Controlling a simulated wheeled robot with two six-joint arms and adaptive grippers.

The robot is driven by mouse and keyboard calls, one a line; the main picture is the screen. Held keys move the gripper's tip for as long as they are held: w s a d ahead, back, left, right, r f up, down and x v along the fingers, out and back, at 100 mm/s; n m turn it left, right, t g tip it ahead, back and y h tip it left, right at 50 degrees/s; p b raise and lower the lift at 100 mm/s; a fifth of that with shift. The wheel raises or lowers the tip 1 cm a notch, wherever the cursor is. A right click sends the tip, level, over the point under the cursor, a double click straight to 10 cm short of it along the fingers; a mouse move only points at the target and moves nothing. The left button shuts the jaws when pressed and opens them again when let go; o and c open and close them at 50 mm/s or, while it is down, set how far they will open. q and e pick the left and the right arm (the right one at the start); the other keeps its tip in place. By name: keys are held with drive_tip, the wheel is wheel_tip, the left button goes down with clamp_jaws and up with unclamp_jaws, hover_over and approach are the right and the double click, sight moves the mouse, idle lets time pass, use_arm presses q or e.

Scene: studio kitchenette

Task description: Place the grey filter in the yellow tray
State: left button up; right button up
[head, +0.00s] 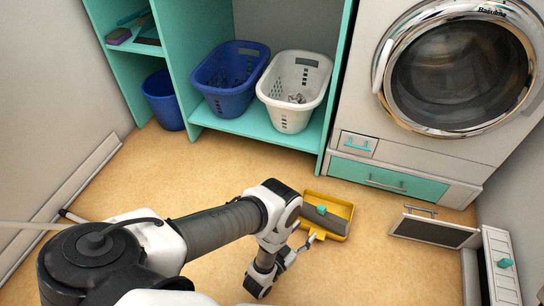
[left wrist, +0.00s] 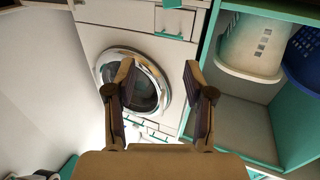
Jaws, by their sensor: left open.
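The yellow tray (head: 348,206) lies on the floor in front of the washing machine in the head view. A dark grey piece with a teal knob, apparently the grey filter (head: 328,219), lies inside the tray. My left gripper (head: 309,240) is at the near edge of the tray, partly hidden by my own wrist. In the left wrist view my left gripper (left wrist: 167,82) is open, with nothing between its fingers. Neither the tray nor the filter can be made out in that view. My right gripper is not in view.
The washing machine (head: 390,110) stands behind the tray, above a teal drawer (head: 388,177). An open dark-faced flap (head: 435,231) and a white unit with a teal knob (head: 505,262) are at right. Blue (head: 228,92) and white (head: 290,105) baskets sit on the shelf.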

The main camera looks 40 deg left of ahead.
use_arm(q)
drive_tip(key=s+a+r+g, duration=0.2)
drive_tip(key=s+r+g, duration=0.1)
drive_tip(key=s+g, duration=0.3)
drive_tip(key=s+a+r+n+g+y, duration=0.1)
drive_tip(key=s+a+r+g, duration=0.1)
drive_tip(key=s+g, duration=0.4)
drive_tip(key=s+a+r+g, duration=0.2)
drive_tip(key=s+r+g, duration=0.2)
drive_tip(key=s, duration=0.6)
drive_tip(key=shift+a+n+g+y, duration=0.25)
drive_tip(key=shift+n+g+y, duration=0.05)
drive_tip(key=shift+g, duration=0.7)
